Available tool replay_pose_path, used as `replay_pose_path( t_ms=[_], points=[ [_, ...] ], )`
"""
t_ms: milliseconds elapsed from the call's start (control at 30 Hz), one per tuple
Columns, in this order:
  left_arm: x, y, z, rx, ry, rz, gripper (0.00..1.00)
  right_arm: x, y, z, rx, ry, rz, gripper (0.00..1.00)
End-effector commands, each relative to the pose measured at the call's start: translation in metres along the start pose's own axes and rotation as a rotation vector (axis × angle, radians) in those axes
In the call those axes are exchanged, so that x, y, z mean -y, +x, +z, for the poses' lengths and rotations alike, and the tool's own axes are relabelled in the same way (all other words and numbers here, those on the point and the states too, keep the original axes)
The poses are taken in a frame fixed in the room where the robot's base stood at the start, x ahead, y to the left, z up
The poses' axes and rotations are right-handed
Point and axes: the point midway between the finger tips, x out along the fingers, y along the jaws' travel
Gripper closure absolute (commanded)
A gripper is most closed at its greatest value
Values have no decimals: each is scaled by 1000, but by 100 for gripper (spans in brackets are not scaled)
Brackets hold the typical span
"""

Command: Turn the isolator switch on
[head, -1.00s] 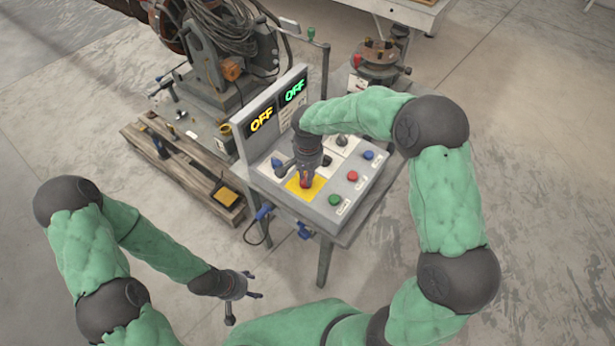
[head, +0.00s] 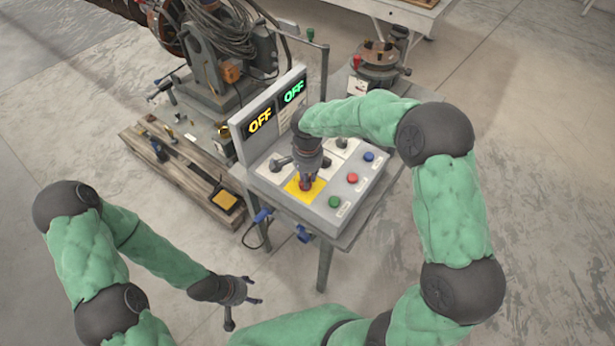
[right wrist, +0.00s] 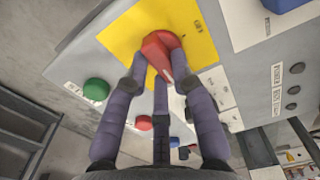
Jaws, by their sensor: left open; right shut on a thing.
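The isolator switch is a red handle (right wrist: 160,50) on a yellow plate (right wrist: 195,28) in the right wrist view. In the head view the yellow plate (head: 312,190) is at the near left of the control box, and the handle is mostly hidden by my right gripper. My right gripper (head: 305,185) points down at the plate and is shut on the red handle; its fingers (right wrist: 158,72) lie on both sides of the handle in the right wrist view. My left gripper (head: 252,290) is open and empty, away from the box at the lower left. The two displays (head: 260,121) read OFF, one yellow and one green.
The control box (head: 345,205) has green (head: 335,201), red (head: 352,178) and blue (head: 369,156) buttons near the gripper. The floor right of the box is clear.

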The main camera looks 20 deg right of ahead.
Motion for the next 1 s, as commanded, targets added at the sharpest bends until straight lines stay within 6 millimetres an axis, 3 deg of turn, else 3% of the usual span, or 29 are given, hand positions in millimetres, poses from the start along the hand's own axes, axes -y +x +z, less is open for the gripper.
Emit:
replay_pose_path(
  t_ms=[100,133,200,633,1000],
  points=[
    [0,0,0,0,0,0,39,0,0,0,1,2,0,100],
    [0,0,0,0,0,0,39,0,0,0,1,2,0,67],
    [0,0,0,0,0,0,39,0,0,0,1,2,0,51],
    [0,0,0,0,0,0,39,1,-7,0,-1,1,-2,51],
    [0,0,0,0,0,0,39,1,-73,0,-2,0,-4,51]
  ],
)
